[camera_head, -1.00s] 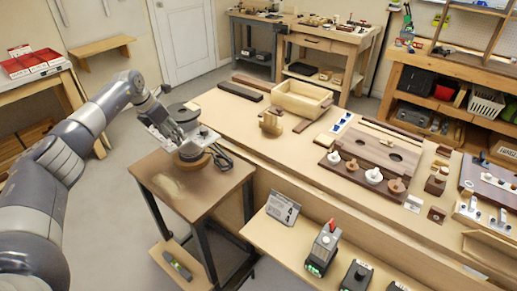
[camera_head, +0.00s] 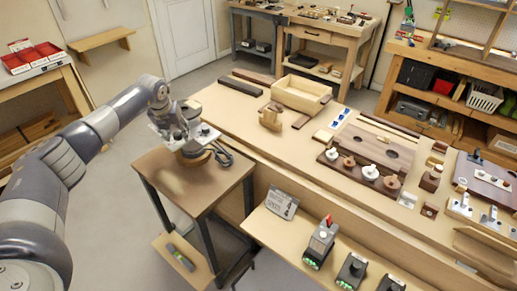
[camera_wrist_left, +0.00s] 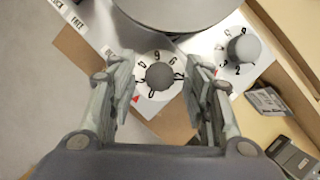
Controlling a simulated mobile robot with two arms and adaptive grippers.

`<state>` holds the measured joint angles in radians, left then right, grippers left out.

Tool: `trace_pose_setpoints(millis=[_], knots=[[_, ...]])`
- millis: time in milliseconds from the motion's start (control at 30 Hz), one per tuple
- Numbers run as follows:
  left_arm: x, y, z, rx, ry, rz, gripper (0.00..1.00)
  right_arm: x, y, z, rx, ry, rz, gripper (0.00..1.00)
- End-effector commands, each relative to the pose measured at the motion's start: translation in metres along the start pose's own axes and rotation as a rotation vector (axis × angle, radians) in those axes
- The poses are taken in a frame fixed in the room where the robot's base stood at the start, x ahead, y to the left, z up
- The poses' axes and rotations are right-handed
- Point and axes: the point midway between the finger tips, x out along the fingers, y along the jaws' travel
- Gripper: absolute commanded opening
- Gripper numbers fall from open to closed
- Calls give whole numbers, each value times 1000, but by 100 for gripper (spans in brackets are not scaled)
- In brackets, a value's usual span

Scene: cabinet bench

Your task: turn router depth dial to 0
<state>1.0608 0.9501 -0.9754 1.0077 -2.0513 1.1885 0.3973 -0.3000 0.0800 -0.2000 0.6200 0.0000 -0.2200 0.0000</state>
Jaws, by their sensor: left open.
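The router (camera_head: 194,154) stands on the small side table, partly hidden by my left gripper (camera_head: 180,134). In the left wrist view, a numbered white dial with a grey knob (camera_wrist_left: 159,77) lies between the spread fingers of my left gripper (camera_wrist_left: 158,70). The fingers are open, one on each side of the knob; contact cannot be made out. A red mark (camera_wrist_left: 135,98) sits at the dial's lower left; the number at it is hard to read. A second numbered dial with a grey knob (camera_wrist_left: 243,48) is at the upper right, with its own red mark (camera_wrist_left: 217,72). My right gripper is out of view.
A dark cable (camera_head: 222,154) lies beside the router on the side table (camera_head: 172,176). The long workbench (camera_head: 230,108) to the right holds a wooden box (camera_head: 301,95) and several fixtures. A low shelf with a sign (camera_head: 282,204) and devices stands in front.

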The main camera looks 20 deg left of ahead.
Motion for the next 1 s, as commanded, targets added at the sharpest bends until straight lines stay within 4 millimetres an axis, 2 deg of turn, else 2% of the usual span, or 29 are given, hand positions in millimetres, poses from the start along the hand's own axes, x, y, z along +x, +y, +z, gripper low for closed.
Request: trace_pose_setpoints(millis=[267,300,467,833,1000], knots=[[-2,-2,1,-201,3,86,45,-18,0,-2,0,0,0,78],[-6,-2,1,-211,-2,88,45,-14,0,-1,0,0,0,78],[-33,-4,1,-207,-2,86,45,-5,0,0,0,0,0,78],[-107,-11,2,-206,-4,84,45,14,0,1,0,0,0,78],[-92,-41,-7,-174,16,3,45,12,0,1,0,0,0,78]])
